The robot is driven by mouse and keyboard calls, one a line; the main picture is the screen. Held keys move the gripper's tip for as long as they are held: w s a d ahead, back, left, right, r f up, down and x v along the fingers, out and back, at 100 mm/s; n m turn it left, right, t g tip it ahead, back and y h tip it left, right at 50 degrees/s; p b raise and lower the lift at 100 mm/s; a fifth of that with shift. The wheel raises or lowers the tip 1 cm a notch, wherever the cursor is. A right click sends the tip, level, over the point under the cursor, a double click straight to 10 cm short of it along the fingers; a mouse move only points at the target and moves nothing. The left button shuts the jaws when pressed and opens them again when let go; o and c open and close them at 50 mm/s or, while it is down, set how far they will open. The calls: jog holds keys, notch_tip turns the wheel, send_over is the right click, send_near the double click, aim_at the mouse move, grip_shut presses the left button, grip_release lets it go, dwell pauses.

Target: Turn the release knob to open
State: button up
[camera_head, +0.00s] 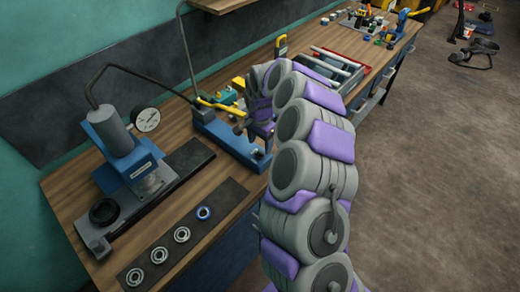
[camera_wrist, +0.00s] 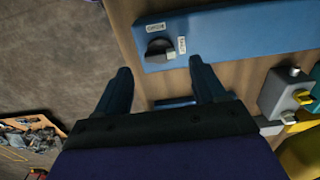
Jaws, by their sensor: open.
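The release knob (camera_wrist: 160,48) is a black round knob with a raised grip bar. The blue pump base (camera_head: 222,140) also shows in the head view, where I cannot make out the knob. My gripper (camera_wrist: 161,80) is open and empty. Its two dark fingers point toward the knob, one on either side of its line and apart from it. In the head view my gripper (camera_head: 262,122) is over the pump's right end.
A blue press (camera_head: 128,158) with a dial gauge (camera_head: 146,120) stands left on the wooden bench. Several bearing rings (camera_head: 182,234) lie on a dark mat in front. A red-edged tray (camera_head: 335,68) and tools lie farther back. A grey block (camera_wrist: 285,92) stands right in the wrist view.

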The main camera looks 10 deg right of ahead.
aim_at(259, 152)
jog(key=shift+a+f, duration=0.15)
jog(key=shift+f, duration=0.75)
jog(key=shift+a+f, duration=0.1)
jog(key=shift+f, duration=0.8)
jog(key=shift+c, duration=0.3)
jog(key=shift+d, duration=0.1)
jog(key=c, duration=1)
